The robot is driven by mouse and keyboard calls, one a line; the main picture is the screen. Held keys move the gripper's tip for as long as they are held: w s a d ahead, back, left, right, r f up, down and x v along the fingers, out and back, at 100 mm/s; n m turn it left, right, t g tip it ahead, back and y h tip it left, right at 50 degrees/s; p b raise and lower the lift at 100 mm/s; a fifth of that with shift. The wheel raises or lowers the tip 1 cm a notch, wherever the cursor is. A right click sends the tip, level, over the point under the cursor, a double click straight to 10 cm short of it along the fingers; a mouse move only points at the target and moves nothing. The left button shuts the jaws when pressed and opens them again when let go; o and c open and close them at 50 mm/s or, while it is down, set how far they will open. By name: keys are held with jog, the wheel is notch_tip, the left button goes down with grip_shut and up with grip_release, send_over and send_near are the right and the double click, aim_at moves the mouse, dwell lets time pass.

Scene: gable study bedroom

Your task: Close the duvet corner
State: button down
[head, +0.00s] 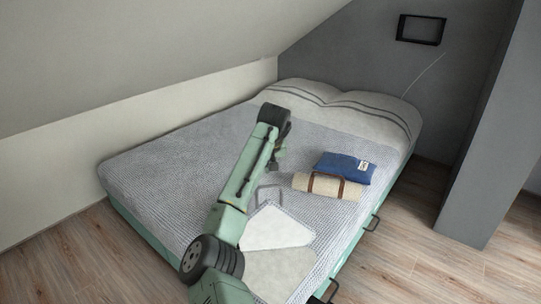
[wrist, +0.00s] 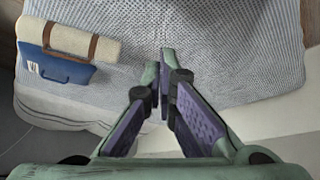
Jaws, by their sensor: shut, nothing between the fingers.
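The duvet corner (head: 278,228) is a pale flap folded back on the near right part of the bed, with its white underside up. A grey loop handle (head: 268,192) stands at its far edge. A bare beige patch (head: 280,272) shows in front of the flap. My gripper (head: 279,160) is above the grey ribbed duvet (head: 165,165), beyond the flap and apart from it. In the wrist view my gripper (wrist: 167,75) is shut and empty, with the ribbed duvet (wrist: 225,55) below it. I cannot make out the flap in the wrist view.
Pillows (head: 340,108) are at the head end. A sloped ceiling (head: 130,60) hangs over the left side. A grey pillar (head: 480,150) stands right, across open floor (head: 415,235).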

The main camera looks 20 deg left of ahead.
jog(key=shift+s+d+f+p, duration=0.15)
jog(key=shift+s+d+f, duration=0.15)
jog(key=shift+s, duration=0.2)
jog(key=shift+s+d+f+p, duration=0.1)
jog(key=shift+s+d+f, duration=0.15)
jog(key=shift+s, duration=0.3)
jog(key=shift+s+d+f+p, duration=0.2)
jog(key=shift+s+f, duration=0.1)
jog(key=shift+s, duration=0.2)
